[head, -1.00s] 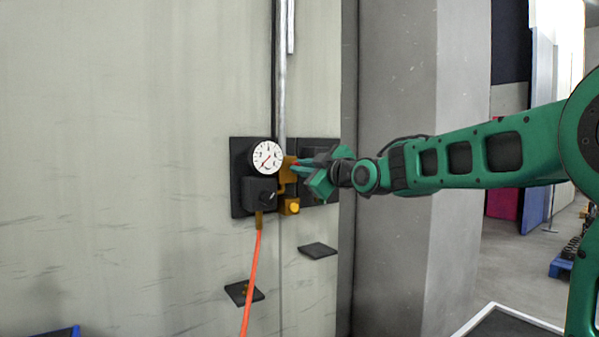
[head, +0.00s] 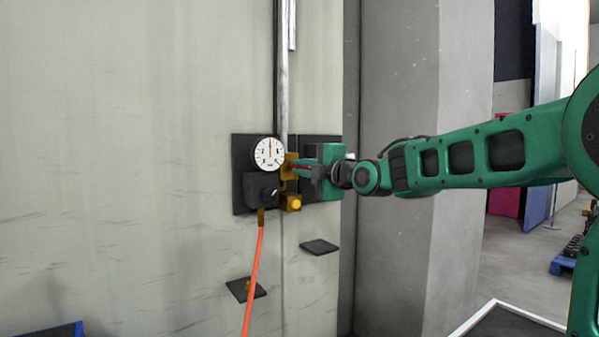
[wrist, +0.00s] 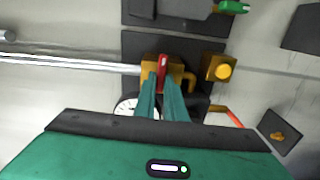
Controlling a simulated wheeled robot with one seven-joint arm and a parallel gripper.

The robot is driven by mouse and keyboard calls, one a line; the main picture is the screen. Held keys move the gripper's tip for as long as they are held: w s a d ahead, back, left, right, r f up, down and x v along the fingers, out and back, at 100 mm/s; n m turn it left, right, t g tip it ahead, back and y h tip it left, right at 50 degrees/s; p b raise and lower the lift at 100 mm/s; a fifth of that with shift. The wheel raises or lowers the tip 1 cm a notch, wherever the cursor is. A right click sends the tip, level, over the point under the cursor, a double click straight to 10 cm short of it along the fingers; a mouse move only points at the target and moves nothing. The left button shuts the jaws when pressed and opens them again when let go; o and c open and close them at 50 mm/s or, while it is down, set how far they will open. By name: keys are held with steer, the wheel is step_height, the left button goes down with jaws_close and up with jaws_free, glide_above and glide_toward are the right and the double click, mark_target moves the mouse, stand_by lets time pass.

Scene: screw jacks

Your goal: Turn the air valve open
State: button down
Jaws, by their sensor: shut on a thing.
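The air valve is a brass body (wrist: 176,72) with a red handle (wrist: 162,66), mounted on a dark plate on the wall. In the head view the brass valve body (head: 289,172) sits just right of the pressure gauge, mostly behind my fingers. My gripper (head: 299,166) reaches in from the right. In the wrist view my gripper's (wrist: 160,90) two green fingers are closed together on the red handle. The white round gauge (head: 269,153) has its needle pointing up; in the wrist view it is partly hidden behind my gripper.
A black regulator box (head: 261,189) sits under the gauge, with an orange hose (head: 253,275) hanging below. A yellow-knobbed brass fitting (head: 291,203) is below the valve. A metal pipe (head: 284,85) runs up the wall. Two small dark plates (head: 319,247) stick out lower down.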

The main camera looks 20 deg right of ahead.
steer(key=shift+a+f+n, duration=0.15)
steer(key=shift+f+n, duration=0.15)
steer(key=shift+f, duration=0.05)
steer(key=c, duration=1.8)
jaws_free()
steer(key=shift+r, duration=0.15)
steer(key=shift+s+d, duration=0.3)
steer(key=shift+s, duration=0.2)
steer(key=v, duration=0.9)
steer(key=shift+s, duration=0.35)
